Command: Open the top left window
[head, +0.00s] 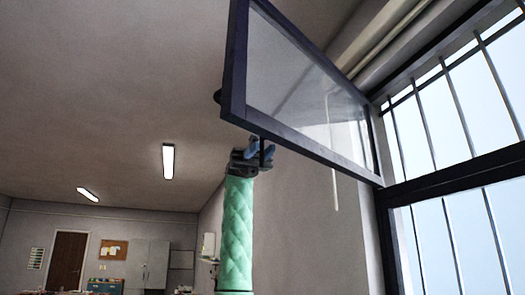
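The window sash (236,75), a dark frame around clear glass, stands swung out from the wall into the room at the upper middle of the head view. Its right end meets the dark fixed frame by the barred opening. A small dark knob (217,96) sticks out at the left edge of the sash. My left gripper (261,151), on a green padded arm, is just under the sash's lower rail near its free end. Its blue fingers stand apart with a gap between them. Whether they touch the rail I cannot tell. My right gripper is not in view.
Dark vertical bars (455,100) cross the bright window opening on the right. A thin pale rod (332,150) hangs behind the sash. A door (67,260), a cork board (113,250) and grey cabinets (147,263) stand far off at lower left. The space left of my arm is clear.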

